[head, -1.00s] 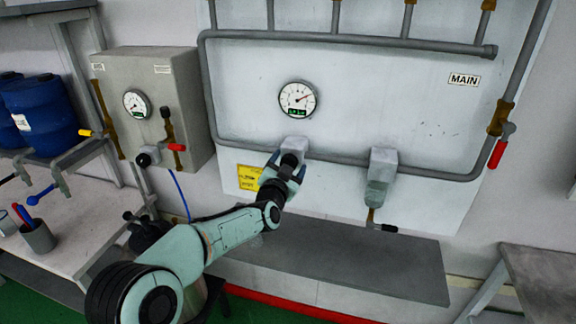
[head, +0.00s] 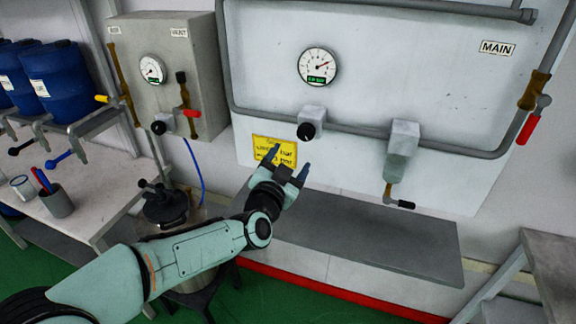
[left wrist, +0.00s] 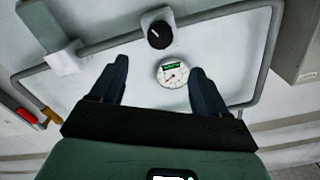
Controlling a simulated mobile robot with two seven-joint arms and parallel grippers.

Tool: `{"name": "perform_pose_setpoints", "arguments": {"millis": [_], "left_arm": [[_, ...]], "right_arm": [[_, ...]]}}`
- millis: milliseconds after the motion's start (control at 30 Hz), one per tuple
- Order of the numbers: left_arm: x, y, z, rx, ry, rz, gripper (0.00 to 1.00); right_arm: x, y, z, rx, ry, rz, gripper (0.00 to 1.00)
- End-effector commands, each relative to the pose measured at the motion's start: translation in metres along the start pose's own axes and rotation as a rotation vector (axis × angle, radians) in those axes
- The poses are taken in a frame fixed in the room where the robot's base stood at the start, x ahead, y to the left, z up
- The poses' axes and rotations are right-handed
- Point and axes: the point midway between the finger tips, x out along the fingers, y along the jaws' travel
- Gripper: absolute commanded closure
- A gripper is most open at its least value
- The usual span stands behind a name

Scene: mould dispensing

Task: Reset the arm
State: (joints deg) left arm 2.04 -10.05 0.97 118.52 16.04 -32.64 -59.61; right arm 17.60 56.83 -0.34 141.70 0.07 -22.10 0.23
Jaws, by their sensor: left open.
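My left arm reaches in from the lower left of the head view. Its gripper (head: 289,163) is open and empty, below a black knob (head: 306,131) on the white MAIN panel (head: 420,100) and in front of a yellow notice (head: 275,151). The fingers are apart from the knob. In the left wrist view the two dark fingers of my left gripper (left wrist: 160,82) stand wide apart. The knob (left wrist: 159,35) and a round gauge (left wrist: 173,73) show beyond them. My right gripper is not in view.
A grey box (head: 165,75) with a gauge and valves hangs left of the panel. A grey shelf (head: 380,240) runs below the panel. Blue drums (head: 60,85) and a cup of pens (head: 57,201) are at the left. A pot (head: 165,207) stands beside my forearm.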

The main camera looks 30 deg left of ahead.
Motion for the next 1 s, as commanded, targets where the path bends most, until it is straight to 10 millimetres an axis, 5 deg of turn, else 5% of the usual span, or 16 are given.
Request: {"name": "perform_pose_setpoints", "arguments": {"millis": [667,767,1000], "left_arm": [[-0.001,0.007,0.008,-0.006,-0.016,0.015,0.24],[0.006,0.031,0.036,-0.027,-0.074,0.064,0.24],[0.001,0.136,0.173,-0.154,-0.372,0.268,0.24]], "right_arm": [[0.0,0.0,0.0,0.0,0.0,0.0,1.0],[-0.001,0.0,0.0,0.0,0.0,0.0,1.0],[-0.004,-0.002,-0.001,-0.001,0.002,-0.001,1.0]]}}
